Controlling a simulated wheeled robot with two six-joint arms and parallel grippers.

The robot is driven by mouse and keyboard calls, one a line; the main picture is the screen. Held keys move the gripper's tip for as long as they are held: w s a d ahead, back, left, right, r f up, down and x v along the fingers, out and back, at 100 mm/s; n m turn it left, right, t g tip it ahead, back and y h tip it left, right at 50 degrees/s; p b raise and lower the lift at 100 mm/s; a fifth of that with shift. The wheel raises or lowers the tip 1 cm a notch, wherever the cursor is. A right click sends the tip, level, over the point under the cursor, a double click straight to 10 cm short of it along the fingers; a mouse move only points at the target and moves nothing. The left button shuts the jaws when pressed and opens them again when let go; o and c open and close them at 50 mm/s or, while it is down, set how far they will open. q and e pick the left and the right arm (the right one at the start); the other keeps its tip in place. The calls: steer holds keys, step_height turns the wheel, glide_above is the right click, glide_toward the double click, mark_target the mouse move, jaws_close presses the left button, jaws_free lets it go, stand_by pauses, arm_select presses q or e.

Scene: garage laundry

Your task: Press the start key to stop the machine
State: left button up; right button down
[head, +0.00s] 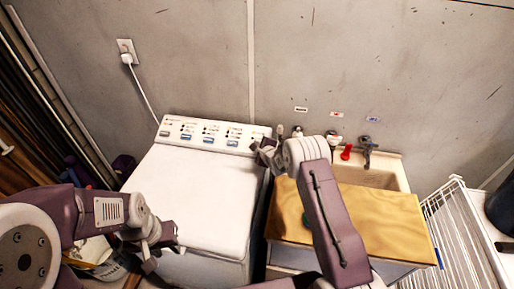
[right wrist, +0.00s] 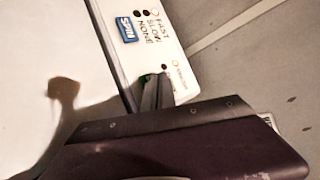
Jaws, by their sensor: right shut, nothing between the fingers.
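The white washing machine (head: 205,195) stands against the wall. Its control panel (head: 190,128) runs along the back of the top and carries a row of keys. In the right wrist view the blue SPIN key (right wrist: 129,30) shows, with FAST, SLOW and NONE beside it. My right gripper (head: 263,150) is shut and empty at the panel's right end. Its fingertips (right wrist: 154,90) lie over the panel, beside small lamps and a bit of green. The start key is not clearly seen; the fingers cover that area. I cannot tell whether they touch it. My left gripper (head: 164,252) is open and empty near the machine's front left.
A sink (head: 370,176) with taps stands right of the machine, partly covered by a wooden board (head: 385,215). A red object (head: 346,152) sits by the taps. A white wire rack (head: 455,235) is at the far right. The machine's lid is clear.

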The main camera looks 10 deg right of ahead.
steer(key=shift+w+d+f+b, duration=0.1)
steer(key=shift+w+f+b, duration=0.05)
steer(key=shift+f+b, duration=0.2)
steer(key=shift+w+f, duration=0.1)
steer(key=shift+f, duration=0.15)
stand_by(0.4)
steer(key=shift+f+b, duration=0.35)
steer(key=shift+b, duration=0.3)
stand_by(0.4)
steer(key=shift+r+p, duration=0.65)
steer(key=shift+p, duration=0.1)
steer(key=shift+s+r, duration=0.2)
steer(key=shift+s, duration=0.05)
